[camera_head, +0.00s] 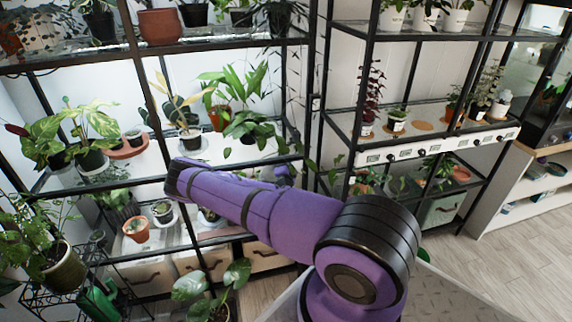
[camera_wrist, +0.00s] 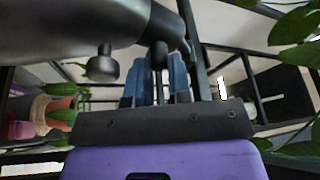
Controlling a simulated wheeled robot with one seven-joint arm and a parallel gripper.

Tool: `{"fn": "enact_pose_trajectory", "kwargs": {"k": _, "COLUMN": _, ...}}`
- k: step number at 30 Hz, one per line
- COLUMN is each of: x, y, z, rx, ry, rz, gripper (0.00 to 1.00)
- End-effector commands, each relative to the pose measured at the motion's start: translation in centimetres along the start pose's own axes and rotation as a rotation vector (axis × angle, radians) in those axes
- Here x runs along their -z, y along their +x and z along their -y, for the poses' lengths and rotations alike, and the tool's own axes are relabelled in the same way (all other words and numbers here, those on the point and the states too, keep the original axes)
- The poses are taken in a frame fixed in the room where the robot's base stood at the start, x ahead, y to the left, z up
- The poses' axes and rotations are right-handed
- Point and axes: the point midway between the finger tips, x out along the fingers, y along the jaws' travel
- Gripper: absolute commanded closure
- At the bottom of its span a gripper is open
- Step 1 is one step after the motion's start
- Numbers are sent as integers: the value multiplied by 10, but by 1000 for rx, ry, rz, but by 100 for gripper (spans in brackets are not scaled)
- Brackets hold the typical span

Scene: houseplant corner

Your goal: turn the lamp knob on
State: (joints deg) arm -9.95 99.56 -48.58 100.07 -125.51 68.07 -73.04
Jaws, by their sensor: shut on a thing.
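In the wrist view a dark, smooth metal lamp part (camera_wrist: 75,30) fills the upper left. A short mushroom-shaped stub (camera_wrist: 102,66) hangs from it, left of my fingers and apart from them. My gripper (camera_wrist: 160,72) has its blue fingers drawn close together. A small dark knob (camera_wrist: 158,54) on the lamp's underside sits at the fingertips, between them. The fingers hide part of it, and its on or off position cannot be told. In the head view my purple arm reaches left across the shelves; the lamp and my fingers cannot be made out there.
Shelves with many potted plants stand behind and around my arm. Leaves (camera_wrist: 295,30) hang close at the right of the wrist view. A terracotta pot (camera_wrist: 58,112) shows at its left. A leafy plant (camera_head: 205,285) stands below my arm. Wooden floor (camera_head: 470,270) is open at the right.

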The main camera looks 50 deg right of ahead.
Motion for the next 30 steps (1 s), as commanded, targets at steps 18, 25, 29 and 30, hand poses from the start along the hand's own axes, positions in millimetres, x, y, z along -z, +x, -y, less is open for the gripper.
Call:
{"fn": "enact_pose_trajectory", "kwargs": {"k": 18, "x": 0, "y": -1, "z": -1, "rx": -8, "ry": 16, "rz": 0, "gripper": 56}}
{"fn": "enact_pose_trajectory", "kwargs": {"k": 25, "x": -1, "y": -1, "z": -2, "rx": -4, "ry": 2, "rz": 2, "gripper": 56}}
{"fn": "enact_pose_trajectory", "kwargs": {"k": 29, "x": -1, "y": -1, "z": -2, "rx": 19, "ry": -54, "rz": 4, "gripper": 56}}
{"fn": "enact_pose_trajectory", "kwargs": {"k": 30, "x": -1, "y": 0, "z": -2, "rx": 29, "ry": -81, "rz": 4, "gripper": 56}}
